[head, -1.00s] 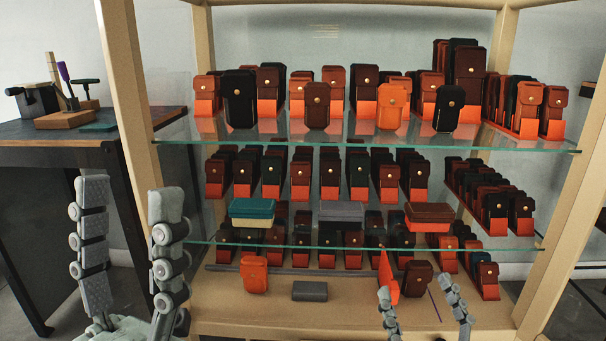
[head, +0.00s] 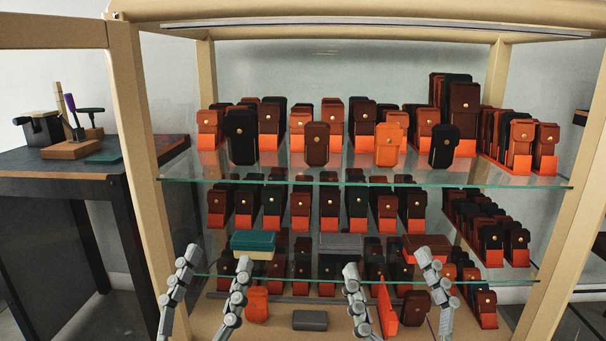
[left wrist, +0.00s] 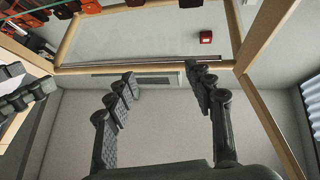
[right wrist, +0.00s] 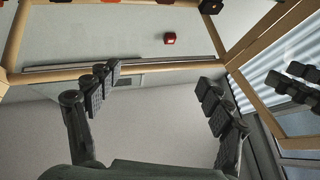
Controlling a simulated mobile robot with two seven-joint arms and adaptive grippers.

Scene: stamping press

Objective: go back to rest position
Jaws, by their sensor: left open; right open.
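My left gripper (head: 207,272) is in the lower left of the head view, with its two fingers spread and nothing between them. It also shows in the left wrist view (left wrist: 160,85), open and empty. My right gripper (head: 385,272) is in the lower right of the head view, open and empty; the right wrist view shows its fingers (right wrist: 158,82) wide apart. Both grippers stand upright in front of the shelf unit's lower part, and their fingers hide some of the goods there. They appear apart from the goods.
A wooden shelf unit (head: 145,110) with glass shelves (head: 340,182) holds rows of brown, black and orange leather cases (head: 317,143). An orange case (head: 257,304) and a grey block (head: 310,320) are on the bottom board. A dark table (head: 40,160) with tools stands at left.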

